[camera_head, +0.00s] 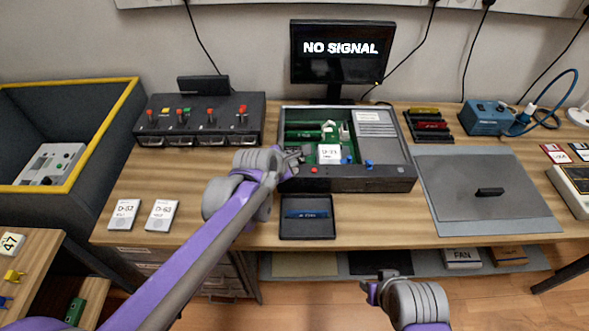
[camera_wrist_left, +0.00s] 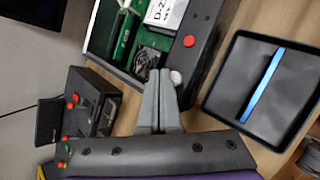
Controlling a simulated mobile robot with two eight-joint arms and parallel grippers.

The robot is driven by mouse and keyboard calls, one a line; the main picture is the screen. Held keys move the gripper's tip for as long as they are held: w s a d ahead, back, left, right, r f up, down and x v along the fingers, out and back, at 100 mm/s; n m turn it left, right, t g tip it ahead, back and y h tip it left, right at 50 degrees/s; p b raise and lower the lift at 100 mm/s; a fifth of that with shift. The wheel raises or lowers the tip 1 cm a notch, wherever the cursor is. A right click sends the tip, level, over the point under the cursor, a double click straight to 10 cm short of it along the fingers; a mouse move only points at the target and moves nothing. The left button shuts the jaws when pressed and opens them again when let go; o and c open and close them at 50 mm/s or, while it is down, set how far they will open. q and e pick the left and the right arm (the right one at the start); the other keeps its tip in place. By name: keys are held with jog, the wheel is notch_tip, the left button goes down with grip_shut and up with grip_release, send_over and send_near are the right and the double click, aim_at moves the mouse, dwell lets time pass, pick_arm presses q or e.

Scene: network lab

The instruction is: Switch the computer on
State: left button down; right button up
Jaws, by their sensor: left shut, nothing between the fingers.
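The computer (camera_head: 345,180) is an open grey case on the bench, with a green board and a white-labelled module inside. Its front panel has a red button (camera_head: 313,169), which also shows in the left wrist view (camera_wrist_left: 189,41). The monitor (camera_head: 335,55) behind it reads "NO SIGNAL". My left gripper (camera_head: 297,155) is shut and empty at the case's front left corner. In the left wrist view its fingers (camera_wrist_left: 160,90) are beside a small white round part, left of and apart from the red button. My right gripper (camera_head: 372,289) is low in front of the bench; its jaw opening is unclear.
A black tray (camera_head: 307,229) with a blue strip inside lies in front of the case. A box with red-topped levers (camera_head: 198,126) stands left. A grey mat (camera_head: 485,215) with a lid lies right. Two white cards (camera_head: 160,216) lie at the front left.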

dwell(0.7)
pick_arm(q)
jog(key=shift+f, duration=0.4)
